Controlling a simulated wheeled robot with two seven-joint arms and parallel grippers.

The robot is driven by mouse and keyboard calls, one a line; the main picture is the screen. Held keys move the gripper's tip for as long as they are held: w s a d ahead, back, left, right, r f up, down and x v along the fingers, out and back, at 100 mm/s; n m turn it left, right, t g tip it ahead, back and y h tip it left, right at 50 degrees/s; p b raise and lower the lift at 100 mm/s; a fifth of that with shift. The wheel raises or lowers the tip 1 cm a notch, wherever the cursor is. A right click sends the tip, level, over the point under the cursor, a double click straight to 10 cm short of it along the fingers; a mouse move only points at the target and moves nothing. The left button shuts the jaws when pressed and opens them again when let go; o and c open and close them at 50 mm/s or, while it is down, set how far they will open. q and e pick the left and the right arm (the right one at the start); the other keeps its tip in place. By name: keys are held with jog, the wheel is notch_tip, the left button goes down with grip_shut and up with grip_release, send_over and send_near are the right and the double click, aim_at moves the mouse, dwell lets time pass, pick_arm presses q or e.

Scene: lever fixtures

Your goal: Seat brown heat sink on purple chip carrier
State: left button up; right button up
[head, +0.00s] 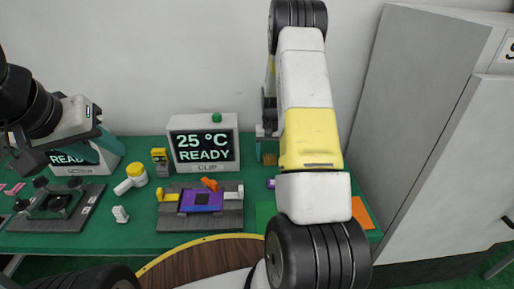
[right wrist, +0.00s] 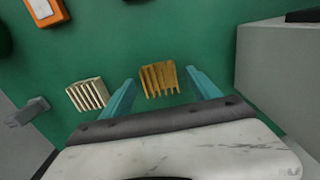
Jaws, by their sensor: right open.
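The brown heat sink (right wrist: 158,79), a finned block, lies between the two teal fingers of my right gripper (right wrist: 160,76) in the right wrist view. The fingers are open with a gap on each side of it. In the head view a small part of the brown heat sink (head: 269,158) shows beside my right arm, which hides much of that area. The purple chip carrier (head: 201,201) sits in a grey fixture with an orange lever (head: 210,184) at its back. My left gripper (head: 95,143) is at the far left, in front of a display; its jaw opening is unclear.
A cream finned block (right wrist: 87,95) lies beside the brown heat sink. A display box (head: 204,143) reading "25 °C READY" stands behind the carrier fixture. A white and yellow tool (head: 132,177) and a white ribbed piece (head: 121,214) lie left of it. A grey cabinet (head: 410,110) stands at right.

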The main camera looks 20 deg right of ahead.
jog(key=c, duration=1.4)
jog(key=shift+c, duration=0.4)
jog(key=shift+r, duration=0.15)
